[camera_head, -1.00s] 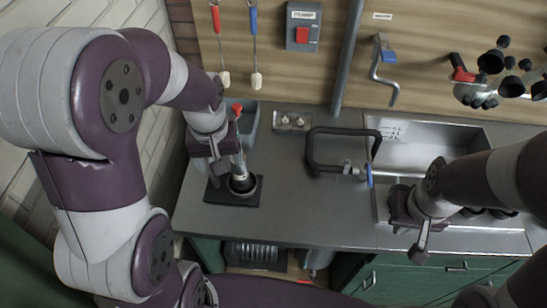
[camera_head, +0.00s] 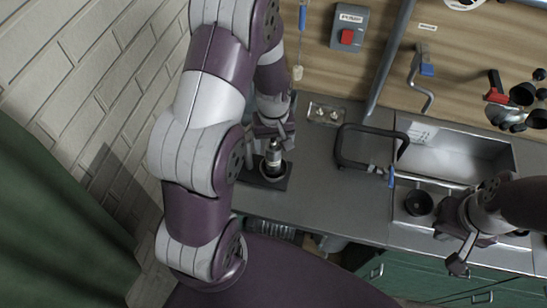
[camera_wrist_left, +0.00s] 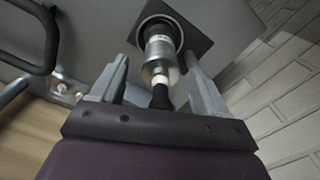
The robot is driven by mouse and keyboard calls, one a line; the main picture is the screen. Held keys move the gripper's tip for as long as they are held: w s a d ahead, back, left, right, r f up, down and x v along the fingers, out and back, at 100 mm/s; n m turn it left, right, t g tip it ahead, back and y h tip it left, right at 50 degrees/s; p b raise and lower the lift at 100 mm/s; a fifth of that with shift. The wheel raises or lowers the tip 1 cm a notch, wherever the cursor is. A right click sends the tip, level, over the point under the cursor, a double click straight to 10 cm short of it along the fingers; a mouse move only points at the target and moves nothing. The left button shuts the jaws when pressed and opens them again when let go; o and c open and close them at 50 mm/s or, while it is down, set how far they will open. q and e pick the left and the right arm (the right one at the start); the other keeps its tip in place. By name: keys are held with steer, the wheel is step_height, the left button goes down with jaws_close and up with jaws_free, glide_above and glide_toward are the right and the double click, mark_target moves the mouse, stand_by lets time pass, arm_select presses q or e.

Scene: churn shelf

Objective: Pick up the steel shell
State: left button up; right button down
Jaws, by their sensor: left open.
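The steel shell (camera_head: 273,156) is a silver cylinder standing in a dark round holder on a black square plate (camera_head: 250,174) on the counter. In the left wrist view the shell (camera_wrist_left: 161,50) shows from above, with a narrower pale neck and a black tip toward me. My left gripper (camera_head: 273,129) is over it; in the wrist view its two fingers (camera_wrist_left: 158,88) are apart, one on each side of the neck and tip, with gaps visible. My right gripper (camera_head: 459,264) hangs near the sink's front edge, away from the shell; its jaw gap is unclear.
A dark C-shaped handle (camera_head: 342,148) lies right of the shell, before a steel sink (camera_head: 465,150). A small plate with two knobs (camera_head: 324,114) is behind. A black cup (camera_head: 419,203) sits near my right arm. The counter's middle is mostly clear.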

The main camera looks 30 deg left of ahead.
arm_select(q)
steer(key=shift+r, duration=0.1)
jaws_close()
